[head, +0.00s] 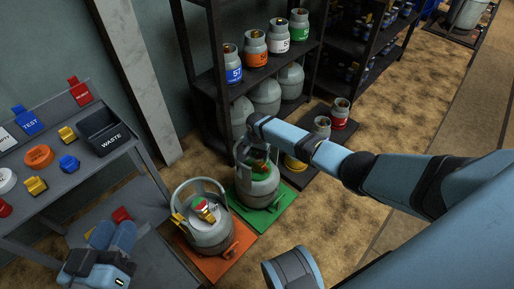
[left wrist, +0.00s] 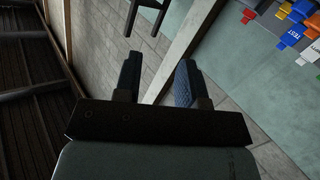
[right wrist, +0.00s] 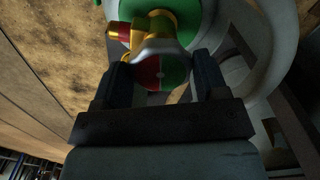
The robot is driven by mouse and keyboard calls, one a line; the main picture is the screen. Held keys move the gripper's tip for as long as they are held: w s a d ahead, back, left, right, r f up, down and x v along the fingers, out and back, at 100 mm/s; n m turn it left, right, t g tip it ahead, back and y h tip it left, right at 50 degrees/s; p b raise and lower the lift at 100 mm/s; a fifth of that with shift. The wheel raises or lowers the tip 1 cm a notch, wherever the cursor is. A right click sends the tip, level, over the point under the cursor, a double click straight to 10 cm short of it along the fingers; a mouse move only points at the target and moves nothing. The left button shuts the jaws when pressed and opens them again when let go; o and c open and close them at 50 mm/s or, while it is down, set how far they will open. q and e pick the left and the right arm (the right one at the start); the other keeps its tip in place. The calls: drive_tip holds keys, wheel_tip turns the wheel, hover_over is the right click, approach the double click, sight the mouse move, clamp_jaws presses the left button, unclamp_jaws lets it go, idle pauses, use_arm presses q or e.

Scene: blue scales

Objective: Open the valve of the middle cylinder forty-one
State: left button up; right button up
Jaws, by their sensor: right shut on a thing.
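The middle cylinder (head: 262,189) is grey with a green collar and stands upright on a green scale (head: 272,219). In the right wrist view its valve has a grey handle (right wrist: 160,50), a half-red, half-green disc (right wrist: 175,75) and a brass body with a red part. My right gripper (right wrist: 162,80) is shut on the valve handle, with one finger on each side. In the head view my right arm reaches over this cylinder and its fingers are mostly hidden. My left gripper (head: 112,237) is open and empty at lower left, near the bench; its spread fingers show in the left wrist view (left wrist: 157,80).
A grey cylinder (head: 208,232) with a red-and-green valve top stands on an orange scale (head: 222,264) beside it. A bench with a waste bin (head: 102,132) and caps is at left. Dark shelves (head: 212,84) with cylinders stand behind. Brown floor is open at right.

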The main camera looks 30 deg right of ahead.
drive_tip(key=n+p, duration=0.2)
drive_tip(key=shift+s+r+n, duration=0.1)
drive_tip(key=shift+r+n, duration=0.05)
drive_tip(key=shift+n, duration=0.25)
drive_tip(key=n+p, duration=0.1)
drive_tip(key=n, duration=0.2)
drive_tip(key=shift+n, duration=0.3)
drive_tip(key=n, duration=0.5)
drive_tip(key=shift+f+p, duration=0.2)
drive_tip(key=shift+p, duration=0.2)
drive_tip(key=n, duration=0.5)
drive_tip(key=shift+d+n, duration=0.1)
drive_tip(key=shift+n, duration=0.3)
drive_tip(key=n, duration=0.6)
drive_tip(key=n+b, duration=0.1)
drive_tip(key=n, duration=0.3)
drive_tip(key=shift+n, duration=0.4)
use_arm(q)
drive_tip(key=shift+w+a+r+t, duration=0.1)
drive_tip(key=shift+r+t, duration=0.45)
drive_tip(key=shift+r, duration=0.85)
drive_tip(key=shift+a+r+t, duration=0.1)
drive_tip(key=shift+r+t, duration=0.45)
drive_tip(key=shift+r, duration=0.8)
use_arm(e)
drive_tip(key=shift+n, duration=2)
use_arm(q)
drive_tip(key=shift+f, duration=0.1)
